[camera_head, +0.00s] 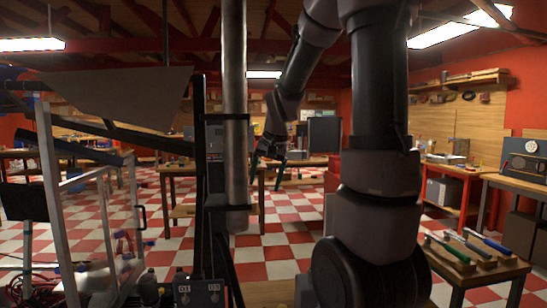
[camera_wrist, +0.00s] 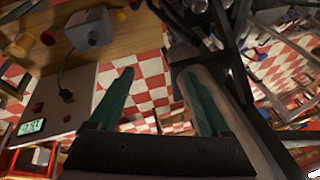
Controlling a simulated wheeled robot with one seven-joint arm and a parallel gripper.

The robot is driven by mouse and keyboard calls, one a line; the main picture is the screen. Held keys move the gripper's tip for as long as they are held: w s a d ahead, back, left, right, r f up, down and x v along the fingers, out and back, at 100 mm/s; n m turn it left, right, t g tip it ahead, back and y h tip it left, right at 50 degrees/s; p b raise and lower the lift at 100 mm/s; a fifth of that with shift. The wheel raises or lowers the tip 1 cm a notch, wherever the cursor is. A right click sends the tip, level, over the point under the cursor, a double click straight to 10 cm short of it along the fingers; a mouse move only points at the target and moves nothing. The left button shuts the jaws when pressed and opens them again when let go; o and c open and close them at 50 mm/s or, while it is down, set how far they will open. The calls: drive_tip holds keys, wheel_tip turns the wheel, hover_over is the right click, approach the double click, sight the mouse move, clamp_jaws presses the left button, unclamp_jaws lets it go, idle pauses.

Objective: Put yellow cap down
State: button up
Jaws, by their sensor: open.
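In the head view my gripper (camera_head: 267,165) hangs at the end of my arm, small and dark, near a wooden table. I cannot clearly identify the yellow cap. A small yellow-orange round thing (camera_wrist: 47,38) sits on a wooden tabletop (camera_wrist: 135,38) at the upper left of the wrist view, apart from my fingers. I cannot tell whether either is the cap.
A grey box (camera_wrist: 90,29) with a cable stands on the tabletop beside a pale panel (camera_wrist: 50,104) with a green display. Dark frame parts crowd the wrist view's upper right. In the head view, a metal pole (camera_head: 235,90) stands near centre and a tool bench (camera_head: 468,262) at lower right.

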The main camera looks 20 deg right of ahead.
drive_tip(key=s+a+r+t, duration=0.1)
drive_tip(key=s+r, duration=0.2)
drive_tip(key=s, duration=0.3)
drive_tip(key=s+a+r+n+t, duration=0.1)
drive_tip(key=s+a+r, duration=0.1)
drive_tip(key=s, duration=0.4)
drive_tip(key=s+a+r+n+y, duration=0.1)
drive_tip(key=s+a+r, duration=0.1)
drive_tip(key=s+r, duration=0.3)
drive_tip(key=shift+s+a+t, duration=0.25)
drive_tip(key=shift+s+t, duration=0.15)
drive_tip(key=shift+s, duration=0.45)
